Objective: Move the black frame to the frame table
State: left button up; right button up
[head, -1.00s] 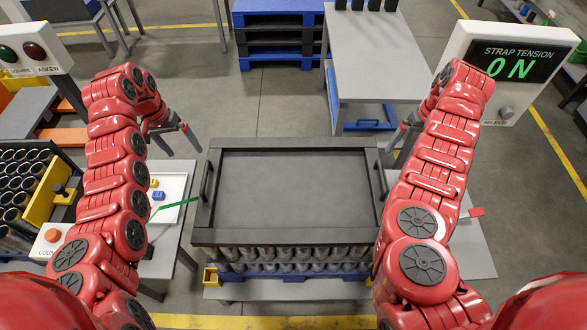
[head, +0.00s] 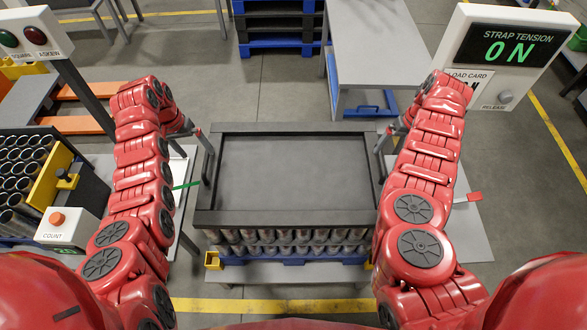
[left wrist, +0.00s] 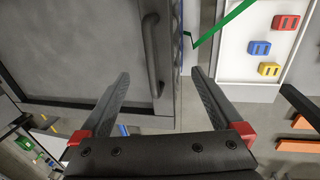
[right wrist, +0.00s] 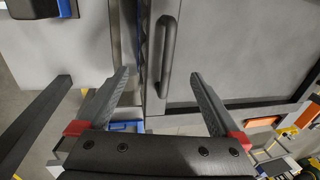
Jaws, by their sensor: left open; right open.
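The black frame (head: 296,218), a wide rectangular tray-like piece with a handle on each short side, lies flat on top of stacked cans in the head view. My left gripper (head: 205,142) is open beside its left side. In the left wrist view the left handle (left wrist: 152,55) stands just beyond and between the spread fingertips (left wrist: 160,74). My right gripper (head: 386,142) is open beside the frame's right side. In the right wrist view the right handle (right wrist: 168,55) lies between and beyond the fingertips (right wrist: 161,74). Neither gripper visibly holds anything.
Rows of cans (head: 290,239) stand on a blue pallet (head: 290,258) under the frame. A grey table (head: 375,50) stands behind right, with open floor before it. A strap tension display (head: 502,50) stands right. A green strap (head: 187,185) sticks out left; a count box (head: 65,228) is at left.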

aim_at(209, 167)
pick_arm(q)
jog(key=f, duration=0.2)
jog(key=d+f, duration=0.1)
jog(key=f, duration=0.4)
jog(key=shift+d, duration=0.3)
pick_arm(e)
jog(key=f, duration=0.4)
jog(key=a+f, duration=0.1)
jog(key=f, duration=0.2)
pick_arm(q)
jog(key=shift+d+f, duration=0.15)
jog(key=shift+f, duration=0.75)
pick_arm(e)
jog(key=shift+a+f, duration=0.3)
jog(key=shift+f, duration=0.65)
pick_arm(q)
grip_shut()
pick_arm(e)
grip_shut()
